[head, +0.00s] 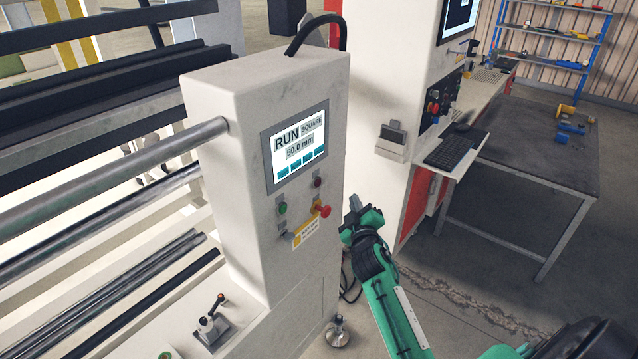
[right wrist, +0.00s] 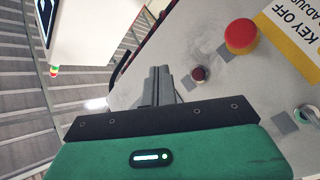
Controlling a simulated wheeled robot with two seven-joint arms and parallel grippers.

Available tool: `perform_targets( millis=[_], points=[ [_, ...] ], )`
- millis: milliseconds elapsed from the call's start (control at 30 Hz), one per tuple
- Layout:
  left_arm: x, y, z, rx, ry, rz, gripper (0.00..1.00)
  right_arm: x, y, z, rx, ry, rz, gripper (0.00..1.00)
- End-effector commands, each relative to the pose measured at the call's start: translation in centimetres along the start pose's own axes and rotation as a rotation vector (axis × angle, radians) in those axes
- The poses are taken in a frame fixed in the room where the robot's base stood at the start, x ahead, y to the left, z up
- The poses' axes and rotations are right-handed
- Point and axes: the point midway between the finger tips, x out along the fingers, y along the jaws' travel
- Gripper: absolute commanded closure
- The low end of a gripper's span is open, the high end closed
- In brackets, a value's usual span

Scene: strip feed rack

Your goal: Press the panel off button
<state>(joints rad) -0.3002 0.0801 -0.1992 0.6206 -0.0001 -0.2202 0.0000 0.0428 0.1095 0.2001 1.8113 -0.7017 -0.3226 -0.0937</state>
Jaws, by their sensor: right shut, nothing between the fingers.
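The control panel (head: 228,125) is a pale cabinet whose screen (head: 296,147) reads RUN, SQUARE, 50.0 mm. A small dark red button (head: 318,182), probably the off button, sits below the screen at right. It also shows in the right wrist view (right wrist: 199,74). A green button (head: 282,209) is at left, and a larger red mushroom button (head: 324,210) is below the small red one. My right gripper (head: 354,203) is shut and empty, just right of the panel. In the right wrist view its fingertips (right wrist: 159,69) appear left of the small red button, without visible contact. My left gripper is out of view.
A key switch (right wrist: 305,113) and yellow KEY OFF label (head: 305,235) are beside the mushroom button. Metal rollers (head: 110,165) and a small lever (head: 211,314) are at left. A second cabinet (head: 382,85) and a dark table (head: 545,150) stand behind, right of the panel.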

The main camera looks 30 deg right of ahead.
Motion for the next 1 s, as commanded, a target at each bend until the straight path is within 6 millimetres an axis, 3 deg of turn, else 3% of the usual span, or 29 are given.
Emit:
perform_targets(
  millis=[367, 1000],
  points=[
    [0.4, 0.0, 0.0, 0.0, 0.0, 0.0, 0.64, 0.7, -0.7, -0.3, 0.002, 0.0, -0.002, 1.0],
    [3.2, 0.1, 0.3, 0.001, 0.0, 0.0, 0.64, 5.8, -4.5, -4.1, 0.001, -0.001, -0.002, 1.0]
  ],
)
